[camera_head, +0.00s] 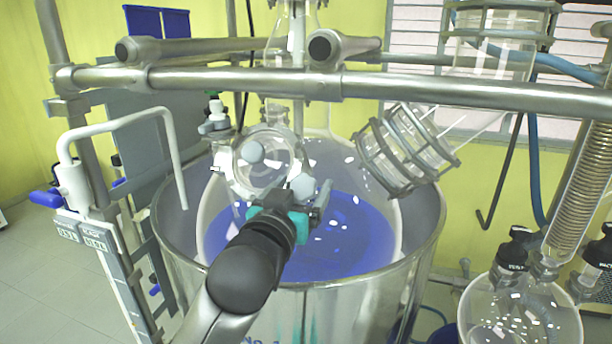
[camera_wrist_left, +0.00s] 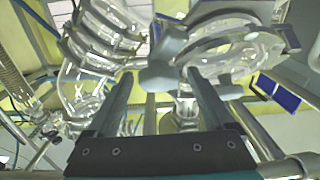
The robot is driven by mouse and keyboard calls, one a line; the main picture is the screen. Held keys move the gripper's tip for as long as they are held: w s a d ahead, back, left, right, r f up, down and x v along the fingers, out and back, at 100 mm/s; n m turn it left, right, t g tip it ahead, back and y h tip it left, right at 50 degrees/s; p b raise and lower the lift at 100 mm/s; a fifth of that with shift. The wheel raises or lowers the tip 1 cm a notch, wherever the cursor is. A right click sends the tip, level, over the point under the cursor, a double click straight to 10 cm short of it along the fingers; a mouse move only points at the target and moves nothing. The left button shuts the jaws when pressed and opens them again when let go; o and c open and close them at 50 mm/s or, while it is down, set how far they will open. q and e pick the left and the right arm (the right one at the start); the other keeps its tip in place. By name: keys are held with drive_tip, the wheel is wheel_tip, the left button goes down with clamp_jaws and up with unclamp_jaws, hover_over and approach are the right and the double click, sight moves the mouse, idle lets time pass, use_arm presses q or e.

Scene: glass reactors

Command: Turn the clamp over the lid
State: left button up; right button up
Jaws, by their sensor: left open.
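The round glass lid (camera_head: 268,165) sits at the top of the big glass reactor, in a metal clamp ring with pale grey round knobs. One knob (camera_head: 254,152) is on the lid's upper face, and a second knob (camera_head: 303,186) is at its lower right, just beyond my left gripper (camera_head: 292,208). In the left wrist view the lid (camera_wrist_left: 235,55) and its ring are at upper right. A grey clamp part (camera_wrist_left: 160,76) shows in the gap between my open left fingers (camera_wrist_left: 160,88). I cannot tell whether it touches them. My right gripper is in neither view.
A steel-walled vessel (camera_head: 428,245) surrounds the glass reactor with blue liquid (camera_head: 345,240). A horizontal metal bar (camera_head: 440,90) crosses above the lid. A caged glass port (camera_head: 400,150) is to the right. A white bent pipe (camera_head: 120,122) stands left. A glass flask (camera_head: 525,310) is at lower right.

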use_arm(q)
drive_tip(key=shift+w+d, duration=0.1)
drive_tip(key=shift+w, duration=0.15)
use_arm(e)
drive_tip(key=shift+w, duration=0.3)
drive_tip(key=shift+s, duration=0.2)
use_arm(q)
drive_tip(key=shift+s, duration=0.1)
drive_tip(key=shift+c, duration=0.6)
drive_tip(key=c, duration=1.3)
drive_tip(key=shift+o, duration=0.2)
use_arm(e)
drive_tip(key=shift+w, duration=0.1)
